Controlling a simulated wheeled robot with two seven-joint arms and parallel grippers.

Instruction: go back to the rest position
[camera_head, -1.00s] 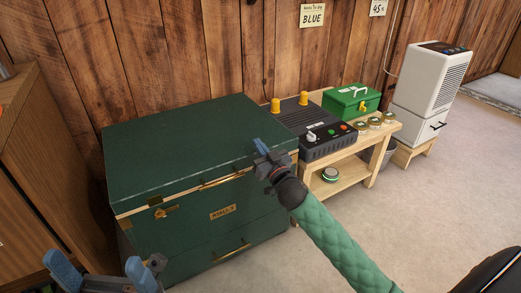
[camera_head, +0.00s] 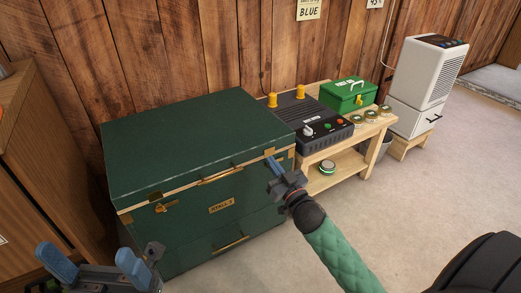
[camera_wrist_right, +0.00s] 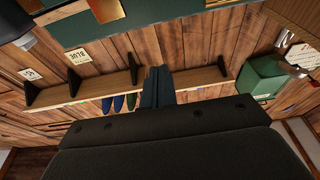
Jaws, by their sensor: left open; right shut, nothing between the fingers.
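My right gripper (camera_head: 275,166) is shut and empty. In the head view it appears in front of the right front corner of a dark green trunk (camera_head: 190,140); the gap between them is hard to judge. Its closed blue fingers (camera_wrist_right: 157,88) also show in the right wrist view, with nothing between them. My left gripper (camera_head: 95,264) is open and empty at the bottom left of the head view, in front of the trunk's lower left. Its two blue fingertips stand well apart. The trunk's lid is closed.
A wooden bench (camera_head: 350,153) right of the trunk holds a black control box (camera_head: 310,120), a green case (camera_head: 348,94) and several round tins. A white appliance (camera_head: 428,75) stands further right. A wooden cabinet (camera_head: 40,170) is at left.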

